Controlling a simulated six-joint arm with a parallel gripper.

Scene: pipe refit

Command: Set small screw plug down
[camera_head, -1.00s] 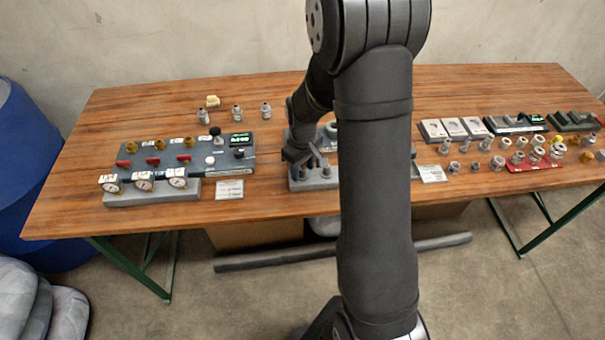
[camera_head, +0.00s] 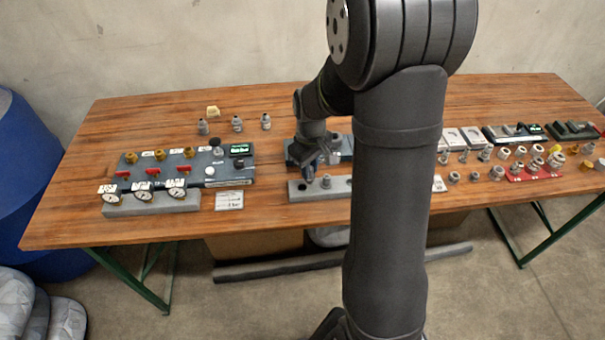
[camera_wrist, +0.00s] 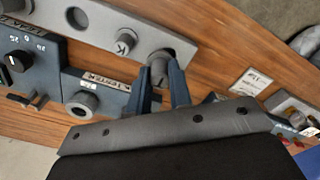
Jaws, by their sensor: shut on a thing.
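The small screw plug (camera_wrist: 160,64), a grey round piece, is between my gripper's fingertips (camera_wrist: 164,77) in the wrist view. My gripper is shut on it. The plug is at the end hole of a grey rail (camera_wrist: 100,32), and a dark part of that hole shows beside it. I cannot tell how far it sits in the hole. A second grey plug marked K (camera_wrist: 125,42) stands in the rail beside it. In the head view my gripper (camera_head: 310,176) is low over the left end of the rail (camera_head: 308,195); the held plug is mostly hidden there.
A blue-grey block with a round fitting (camera_wrist: 88,102) lies close beside my fingers. A white label card (camera_wrist: 250,82) lies on the table. A gauge panel (camera_head: 152,204) stands left, and several fittings (camera_head: 500,170) stand right. My arm hides part of the middle.

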